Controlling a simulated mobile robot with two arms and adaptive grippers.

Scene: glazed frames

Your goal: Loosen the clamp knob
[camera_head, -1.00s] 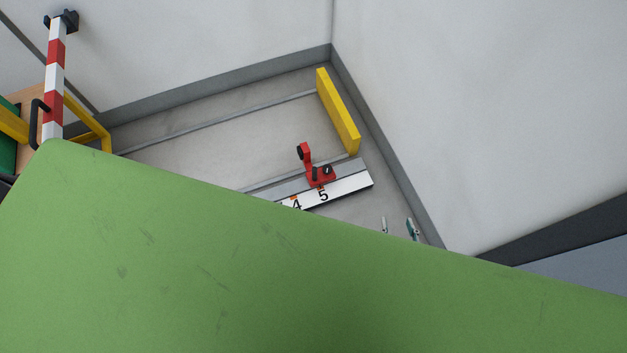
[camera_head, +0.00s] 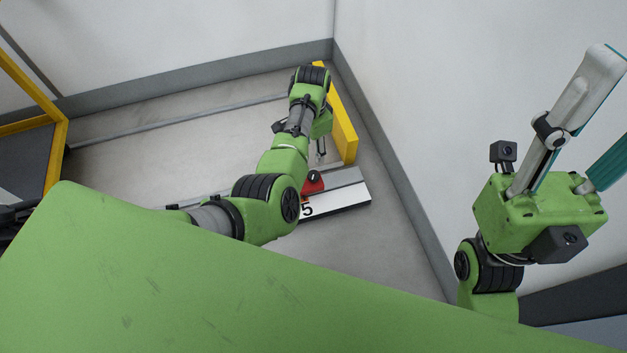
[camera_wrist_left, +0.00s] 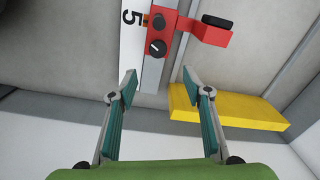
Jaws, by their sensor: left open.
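The red clamp (camera_wrist_left: 160,35) sits on a rail beside a white strip marked 5 in the left wrist view. A round black knob (camera_wrist_left: 157,47) is on its block; a red arm with a black end piece extends right. In the head view the clamp (camera_head: 313,188) is partly hidden by my left arm, with a black knob (camera_head: 314,175) showing. My left gripper (camera_wrist_left: 160,85) is open and empty, its fingers spread just short of the clamp and not touching it. It also shows in the head view (camera_head: 321,152). My right gripper (camera_head: 607,115) is raised at the right with its fingers apart.
A yellow bar (camera_head: 343,125) stands close beside my left gripper; it is also in the left wrist view (camera_wrist_left: 230,110). The rail's white strip (camera_head: 345,197) ends near the right wall (camera_head: 450,110). A yellow frame (camera_head: 55,150) stands at the far left.

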